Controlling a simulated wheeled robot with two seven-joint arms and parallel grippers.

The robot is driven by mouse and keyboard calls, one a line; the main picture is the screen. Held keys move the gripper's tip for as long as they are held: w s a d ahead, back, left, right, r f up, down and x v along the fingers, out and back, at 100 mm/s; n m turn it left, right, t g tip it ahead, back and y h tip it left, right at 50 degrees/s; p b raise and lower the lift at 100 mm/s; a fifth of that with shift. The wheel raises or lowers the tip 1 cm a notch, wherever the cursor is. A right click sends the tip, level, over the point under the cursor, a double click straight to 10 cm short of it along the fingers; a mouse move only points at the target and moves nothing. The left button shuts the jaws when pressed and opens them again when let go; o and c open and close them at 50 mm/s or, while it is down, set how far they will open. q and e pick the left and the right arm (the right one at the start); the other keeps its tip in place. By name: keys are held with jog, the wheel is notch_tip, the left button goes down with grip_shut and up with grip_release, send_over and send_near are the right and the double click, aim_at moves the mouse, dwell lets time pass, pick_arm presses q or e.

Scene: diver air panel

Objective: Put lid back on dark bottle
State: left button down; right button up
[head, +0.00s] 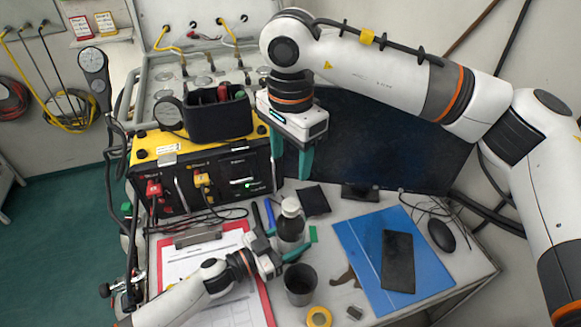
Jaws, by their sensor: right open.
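The dark bottle (290,229) stands upright on the table, with a white lid (290,205) at its top. I cannot tell whether the lid is fully seated. My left gripper (293,241) reaches in from the lower left, its green fingers on either side of the bottle's body and apparently closed on it. The bottle hides part of the fingers. My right gripper (291,165) points down above and behind the bottle, apart from the lid. Its green fingers are open, and I see nothing between them.
A dark cup (300,284) stands just in front of the bottle, near a yellow ring (319,317). A red clipboard (172,262) lies under my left arm. A blue folder (350,247) with a dark device (398,262) lies right. The yellow-topped panel (165,140) stands behind left.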

pick_arm(q)
jog(key=shift+c, duration=1.9)
grip_release()
jog(key=shift+a, duration=0.1)
jog(key=b+v, duration=0.2)
jog(key=v, duration=0.9)
jog(key=shift+s+f, duration=0.1)
jog(key=shift+f, duration=0.05)
jog(key=shift+s+a, duration=0.2)
jog(key=shift+a, duration=0.2)
